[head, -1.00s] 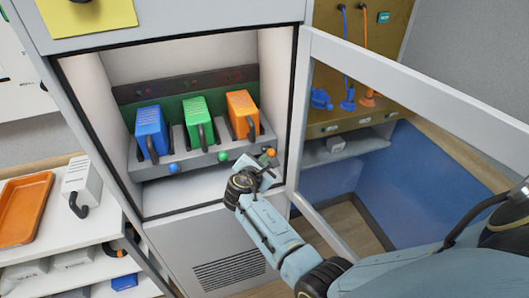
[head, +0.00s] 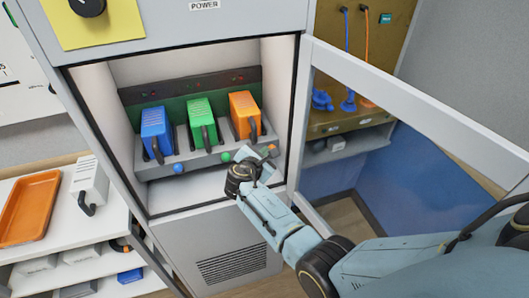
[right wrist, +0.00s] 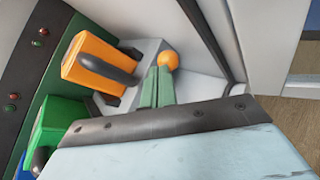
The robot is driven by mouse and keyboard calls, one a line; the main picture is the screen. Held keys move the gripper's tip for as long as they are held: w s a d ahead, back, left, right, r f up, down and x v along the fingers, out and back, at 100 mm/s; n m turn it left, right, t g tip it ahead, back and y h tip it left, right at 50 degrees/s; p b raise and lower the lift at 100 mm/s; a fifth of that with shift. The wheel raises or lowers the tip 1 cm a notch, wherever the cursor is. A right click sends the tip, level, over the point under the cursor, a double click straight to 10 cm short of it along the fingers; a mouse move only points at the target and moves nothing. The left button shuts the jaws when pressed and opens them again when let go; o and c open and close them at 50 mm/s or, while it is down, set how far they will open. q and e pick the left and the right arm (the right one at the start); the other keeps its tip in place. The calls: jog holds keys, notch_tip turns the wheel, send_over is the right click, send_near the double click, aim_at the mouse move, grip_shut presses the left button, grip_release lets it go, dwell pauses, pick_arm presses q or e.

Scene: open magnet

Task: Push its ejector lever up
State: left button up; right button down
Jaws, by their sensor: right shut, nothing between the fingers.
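Blue (head: 156,133), green (head: 201,121) and orange (head: 244,115) modules with dark handles stand in a row in the open cabinet. Ball-ended ejector levers are at the shelf front: a blue ball (head: 179,169), a green ball (head: 225,157) and an orange ball (right wrist: 169,60). My right gripper (head: 265,154) is at the front right of the shelf, below the orange module. In the right wrist view its fingers (right wrist: 158,87) are shut and empty, with tips right by the orange ball; I cannot tell whether they touch. My left gripper is not in view.
The open glass-panelled door (head: 420,95) stands to the right of the cabinet. A white module (head: 89,181) and an orange tray (head: 27,211) are on the counter at left. Small red and green lights show on the panel behind the modules.

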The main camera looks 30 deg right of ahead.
jog(key=shift+r, duration=0.35)
jog(key=shift+a, duration=0.1)
jog(key=w+a+v, duration=0.1)
jog(key=v, duration=1.2)
jog(key=shift+f, duration=0.35)
